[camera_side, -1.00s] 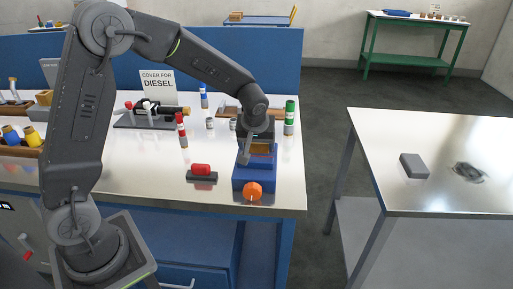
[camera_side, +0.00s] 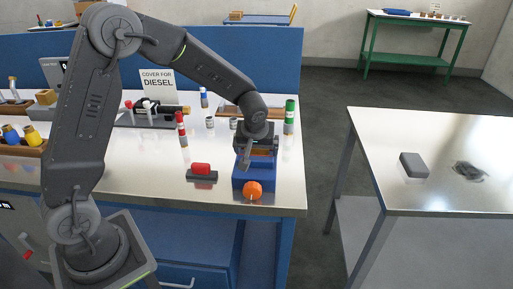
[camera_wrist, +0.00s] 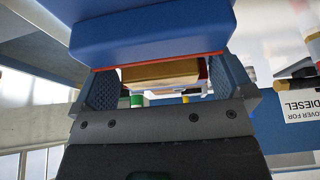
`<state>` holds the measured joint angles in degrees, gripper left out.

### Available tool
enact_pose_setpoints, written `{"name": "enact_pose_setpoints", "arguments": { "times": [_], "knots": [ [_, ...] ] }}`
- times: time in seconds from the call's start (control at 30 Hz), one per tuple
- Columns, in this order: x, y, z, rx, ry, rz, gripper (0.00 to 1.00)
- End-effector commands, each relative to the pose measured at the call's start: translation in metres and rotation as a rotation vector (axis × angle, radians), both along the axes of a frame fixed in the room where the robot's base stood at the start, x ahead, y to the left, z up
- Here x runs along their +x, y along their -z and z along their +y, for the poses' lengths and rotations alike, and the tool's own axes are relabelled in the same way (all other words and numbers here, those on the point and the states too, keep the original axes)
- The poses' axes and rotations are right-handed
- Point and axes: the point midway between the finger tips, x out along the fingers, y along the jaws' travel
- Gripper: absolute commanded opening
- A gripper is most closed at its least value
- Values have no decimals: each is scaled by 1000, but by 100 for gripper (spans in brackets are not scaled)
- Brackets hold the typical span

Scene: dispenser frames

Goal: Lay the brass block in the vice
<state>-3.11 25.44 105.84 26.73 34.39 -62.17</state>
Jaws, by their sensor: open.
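The blue vice (camera_side: 262,180) stands at the front right of the bench, with an orange knob (camera_side: 253,190) at its front. My gripper (camera_side: 244,166) is low over the vice. In the wrist view the gripper (camera_wrist: 160,88) is open, with one finger on each side of the brass block (camera_wrist: 160,72). The block lies level, just past the vice's blue jaw (camera_wrist: 150,35), which hides part of it. I cannot tell whether the block rests on the vice bed.
A red part on a dark base (camera_side: 202,173) sits left of the vice. A green-topped cylinder (camera_side: 290,115) stands behind it to the right, and a red-topped one (camera_side: 182,130) to the left. The bench front is mostly clear. A separate table (camera_side: 450,140) stands at right.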

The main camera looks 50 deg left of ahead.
Motion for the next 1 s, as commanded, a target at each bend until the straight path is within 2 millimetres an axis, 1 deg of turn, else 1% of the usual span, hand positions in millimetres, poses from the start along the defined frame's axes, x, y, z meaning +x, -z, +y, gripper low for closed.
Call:
{"name": "enact_pose_setpoints", "arguments": {
  "times": [0.07,0.17,0.27,0.5,0.6,0.7,0.87,0.97,1.0],
  "knots": [
    [0,-2,0,0,-1,-1,100],
    [-1,-11,-2,1,1,-3,100],
    [-6,-27,-7,0,1,-6,100],
    [-20,-75,-21,1,2,-6,100],
    [-25,-91,-26,0,2,-5,100],
    [-29,-103,-29,1,1,-3,100],
    [-34,-115,-32,1,6,-2,100],
    [-47,-126,-35,-3,42,-3,100],
    [-56,-132,-36,-5,70,-4,100]
  ]
}}
